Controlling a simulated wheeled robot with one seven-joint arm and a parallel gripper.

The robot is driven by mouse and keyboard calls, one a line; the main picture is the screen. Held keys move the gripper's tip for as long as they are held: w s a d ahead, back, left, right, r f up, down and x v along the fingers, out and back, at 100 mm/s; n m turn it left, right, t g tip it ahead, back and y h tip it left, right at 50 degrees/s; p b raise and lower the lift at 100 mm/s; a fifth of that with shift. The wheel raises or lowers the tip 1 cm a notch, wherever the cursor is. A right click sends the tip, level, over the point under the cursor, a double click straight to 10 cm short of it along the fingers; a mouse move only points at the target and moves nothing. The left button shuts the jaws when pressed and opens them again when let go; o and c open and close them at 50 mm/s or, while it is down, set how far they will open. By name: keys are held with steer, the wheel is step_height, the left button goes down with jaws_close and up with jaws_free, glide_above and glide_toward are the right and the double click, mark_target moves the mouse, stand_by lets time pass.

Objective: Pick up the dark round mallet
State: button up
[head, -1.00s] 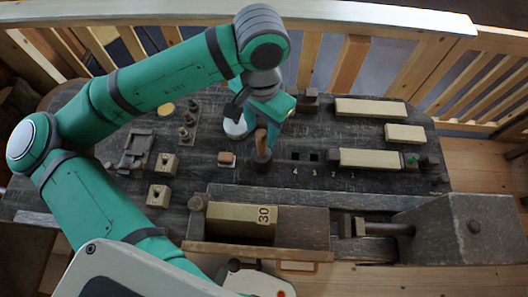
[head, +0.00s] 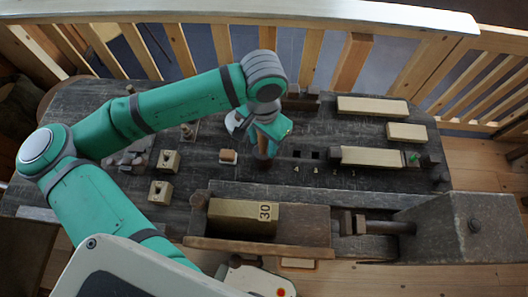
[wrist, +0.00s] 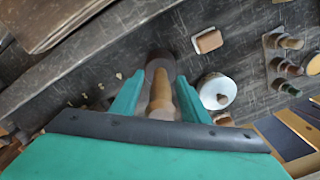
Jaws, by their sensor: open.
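The dark round mallet (head: 264,162) stands on the dark workbench (head: 330,190) with its wooden handle pointing up; my gripper hides part of it in the head view. In the wrist view its dark head (wrist: 159,62) is at the bottom and its tan handle (wrist: 160,98) rises toward the camera. My gripper (head: 268,142) is over the mallet. In the wrist view the teal fingers (wrist: 158,92) are open, one on each side of the handle, with the handle between them. I cannot tell whether either finger touches it.
A white round lidded pot (wrist: 215,88) stands close beside the right finger in the wrist view. A small tan-topped block (head: 228,156) is left of the mallet. A trough with a block marked 30 (head: 242,216) lies in front. Several pegs (wrist: 285,42) stand nearby.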

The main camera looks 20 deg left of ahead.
steer(key=shift+c, duration=0.2)
steer(key=shift+w, duration=0.1)
jaws_close()
